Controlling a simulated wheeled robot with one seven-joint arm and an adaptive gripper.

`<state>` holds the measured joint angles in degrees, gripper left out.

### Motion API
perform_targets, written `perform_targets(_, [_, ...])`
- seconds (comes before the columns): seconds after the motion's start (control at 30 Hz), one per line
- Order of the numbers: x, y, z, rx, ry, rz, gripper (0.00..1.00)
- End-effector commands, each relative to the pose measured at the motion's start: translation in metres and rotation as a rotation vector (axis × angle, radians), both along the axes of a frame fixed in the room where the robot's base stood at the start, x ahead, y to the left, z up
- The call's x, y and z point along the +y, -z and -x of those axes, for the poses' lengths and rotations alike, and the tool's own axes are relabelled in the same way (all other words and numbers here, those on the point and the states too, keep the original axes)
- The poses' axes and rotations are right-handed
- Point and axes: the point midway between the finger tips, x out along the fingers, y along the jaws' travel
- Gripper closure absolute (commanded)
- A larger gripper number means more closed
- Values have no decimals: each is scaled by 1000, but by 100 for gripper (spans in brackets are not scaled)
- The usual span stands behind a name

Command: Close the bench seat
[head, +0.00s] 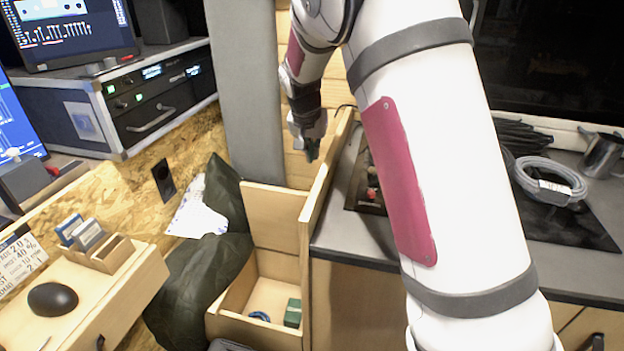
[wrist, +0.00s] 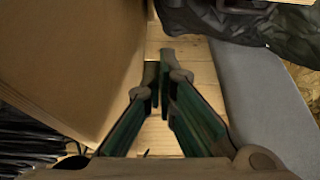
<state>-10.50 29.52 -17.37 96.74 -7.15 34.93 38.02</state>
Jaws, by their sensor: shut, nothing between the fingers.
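The bench seat's wooden box (head: 232,328) is open at the top, and I see down into it. An upright wooden panel (head: 318,196), which looks like the raised seat lid, stands along its right side. The panel fills the left of the wrist view (wrist: 65,55). My gripper (head: 312,153) is shut and empty, pointing down at the far end of the bench, just left of the panel. In the wrist view its fingertips (wrist: 158,68) are together beside the panel's face, and I cannot tell whether they touch it. A blue item (head: 259,315) and a green block (head: 293,313) lie in the box.
A grey upright pad (head: 245,90) stands behind the bench, left of my gripper. A dark green cloth or bag (head: 190,280) lies against the box's left side. A counter (head: 350,235) with a coiled cable (head: 550,180) is on the right. A drawer unit (head: 105,300) sticks out at left.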

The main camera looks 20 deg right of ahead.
Motion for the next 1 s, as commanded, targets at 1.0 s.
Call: perform_targets(1.0, [0,96,-3,1,-3,1,100])
